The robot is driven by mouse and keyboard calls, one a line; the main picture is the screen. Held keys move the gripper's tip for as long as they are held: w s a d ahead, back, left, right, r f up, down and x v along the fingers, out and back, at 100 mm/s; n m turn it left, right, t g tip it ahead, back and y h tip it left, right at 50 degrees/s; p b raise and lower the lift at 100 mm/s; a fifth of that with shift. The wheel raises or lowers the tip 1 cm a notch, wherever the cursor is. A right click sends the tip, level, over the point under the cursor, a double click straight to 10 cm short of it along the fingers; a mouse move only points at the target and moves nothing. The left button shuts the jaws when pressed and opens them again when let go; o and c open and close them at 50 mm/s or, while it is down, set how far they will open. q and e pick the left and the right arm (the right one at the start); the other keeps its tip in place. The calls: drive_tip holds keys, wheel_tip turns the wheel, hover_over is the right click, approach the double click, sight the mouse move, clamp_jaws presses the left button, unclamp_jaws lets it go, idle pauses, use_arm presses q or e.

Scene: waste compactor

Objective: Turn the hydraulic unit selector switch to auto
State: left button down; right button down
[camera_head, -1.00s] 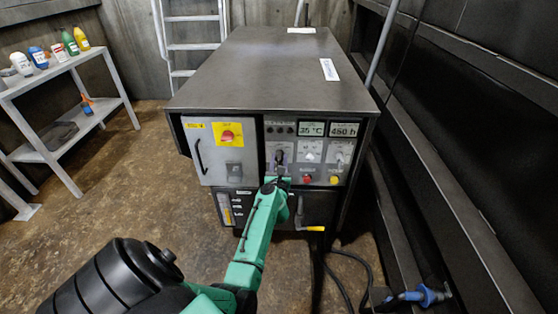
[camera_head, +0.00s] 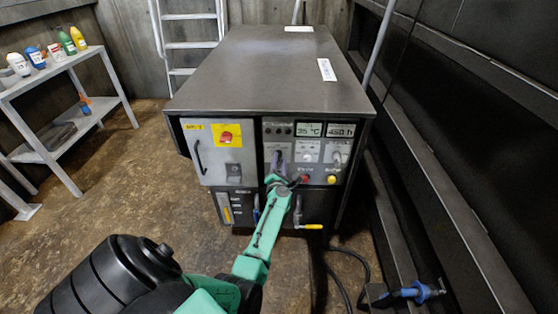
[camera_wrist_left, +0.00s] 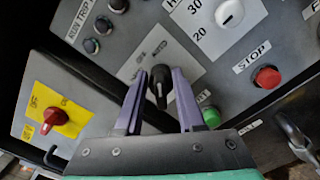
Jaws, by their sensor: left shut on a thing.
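The black selector switch (camera_wrist_left: 158,84) is on a grey label plate on the hydraulic unit's front panel. In the head view the gripper covers most of the switch. My right gripper is in neither current view.
Close by are a green button (camera_wrist_left: 211,117), a red stop button (camera_wrist_left: 267,77), a white dial (camera_wrist_left: 229,13) and a red switch on a yellow plate (camera_head: 227,136). A shelf with bottles (camera_head: 60,90) stands left. A hose with a blue fitting (camera_head: 415,292) lies right.

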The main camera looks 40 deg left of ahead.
use_arm(q)
drive_tip(key=shift+f+m, duration=0.1)
drive_tip(key=shift+m, duration=0.2)
drive_tip(key=c, duration=0.9)
unclamp_jaws()
drive_tip(key=shift+a, duration=0.1)
drive_tip(key=shift+o, duration=0.2)
